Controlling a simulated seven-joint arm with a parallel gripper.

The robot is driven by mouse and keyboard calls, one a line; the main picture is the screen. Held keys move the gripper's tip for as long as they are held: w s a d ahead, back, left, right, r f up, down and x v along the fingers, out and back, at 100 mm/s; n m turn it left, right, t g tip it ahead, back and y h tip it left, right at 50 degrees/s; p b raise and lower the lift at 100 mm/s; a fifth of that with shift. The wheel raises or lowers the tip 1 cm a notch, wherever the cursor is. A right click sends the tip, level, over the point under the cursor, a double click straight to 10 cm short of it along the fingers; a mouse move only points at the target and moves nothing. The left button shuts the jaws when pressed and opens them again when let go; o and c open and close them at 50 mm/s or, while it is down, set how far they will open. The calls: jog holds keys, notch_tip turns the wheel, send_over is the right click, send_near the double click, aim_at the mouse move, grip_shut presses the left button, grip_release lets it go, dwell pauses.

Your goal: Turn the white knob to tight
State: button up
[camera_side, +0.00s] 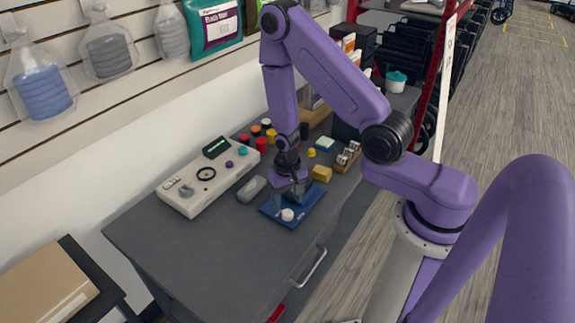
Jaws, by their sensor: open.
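A small white knob (287,214) stands on a blue plate (309,206) near the front of the dark grey table. My gripper (289,199) points down over the plate, just behind the knob in this view. Its jaws are open. The gripper's fingers are small and dark here, and I cannot tell whether they touch the knob. Any marking for tight on the plate is too small to read or hidden.
A light control box (207,175) with a dial and buttons lies left of the plate. A grey rounded object (251,189) sits between them. A yellow block (321,173) lies behind the plate, with several coloured caps further back. The table's front left (200,250) is clear.

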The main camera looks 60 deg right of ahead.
aim_at(287, 212)
notch_tip(287, 212, up, 13)
jog(key=shift+f, duration=0.15)
dwell(0.6)
jog(key=s+a+r+n, duration=0.6)
jog(key=s+r+n, duration=0.1)
jog(key=n, duration=0.3)
jog(key=s+r+n, duration=0.2)
jog(key=s+n, duration=0.2)
jog(key=s, duration=0.2)
jog(key=s+r+n, duration=0.3)
jog(key=s+n, duration=0.1)
jog(key=s, duration=0.2)
jog(key=shift+s+a+r, duration=0.3)
jog(key=shift+s+r, duration=0.05)
